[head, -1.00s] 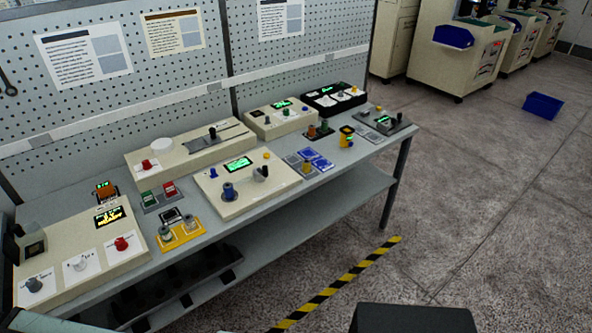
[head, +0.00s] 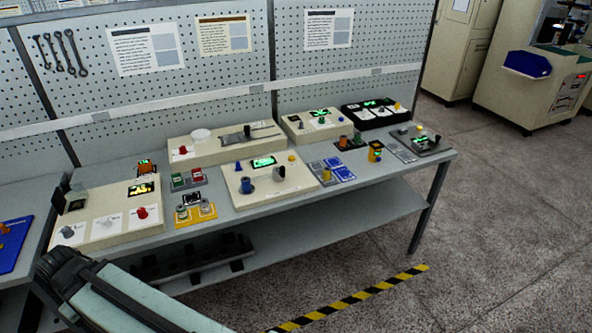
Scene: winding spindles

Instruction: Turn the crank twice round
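The crank (head: 279,174) appears to be the small grey part with a dark knob on the cream winding box (head: 262,197) in the middle of the bench. A blue spindle (head: 246,185) stands to its left on the same box. A green-lit display (head: 263,162) lies behind them and a small yellow button is at the back right. The crank's arm is too small to read its angle exactly. Part of my arm shows at the lower left, well apart from the box. My gripper cannot be made out in this view.
Other control boxes crowd the grey bench (head: 425,163), including one with a white drum (head: 200,136) behind and one with a red knob (head: 141,212) at left. Yellow-black floor tape (head: 350,298) runs in front. The floor at right is clear.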

